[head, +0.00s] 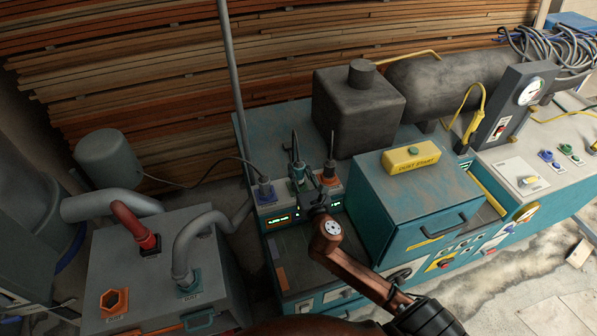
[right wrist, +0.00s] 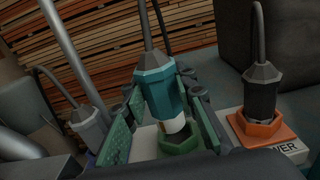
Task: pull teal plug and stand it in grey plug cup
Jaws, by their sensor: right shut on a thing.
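The teal plug (right wrist: 160,88) stands upright between the fingers of my right gripper (right wrist: 162,108), which is shut on it. Its pale lower end shows just above the green socket (right wrist: 181,141); I cannot tell whether its tip is still inside. In the head view the teal plug (head: 298,171) shows above the socket box, with my right gripper (head: 306,200) in front of it, partly hiding the socket. I cannot make out a grey plug cup. My left gripper is not in view.
A grey plug (head: 264,187) in a blue socket stands to the left and a dark plug (right wrist: 262,92) in an orange socket (right wrist: 262,129) to the right, both close by. A teal cabinet (head: 415,200) with a yellow dust-start box (head: 411,157) stands further right.

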